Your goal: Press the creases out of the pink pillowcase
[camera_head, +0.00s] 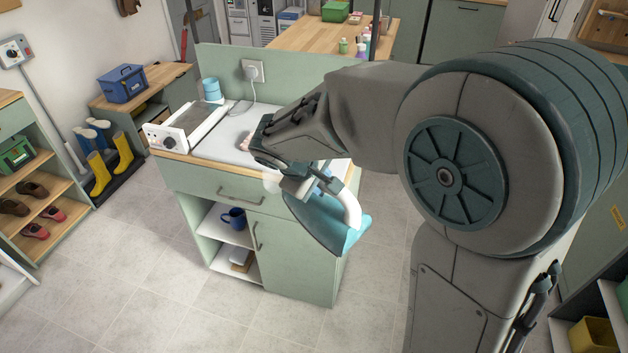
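A teal iron with a white handle (351,209) is at the end of my arm, tilted, in front of the counter's right part. My gripper (300,182) is at the iron's handle and appears closed around it; the fingers are partly hidden. The white pressing surface (232,127) lies on the green counter, largely covered by my arm. A small pinkish patch (244,144) shows on it beside my wrist; it may be part of the pillowcase. The rest of the pillowcase is hidden, so its creases cannot be seen.
A white unit with a dial and grey plate (189,127) stands on the counter's left, with a blue canister (211,89) behind it. A white cord runs from the wall socket (253,71). Open shelves below hold a blue mug (234,218). The floor in front is clear.

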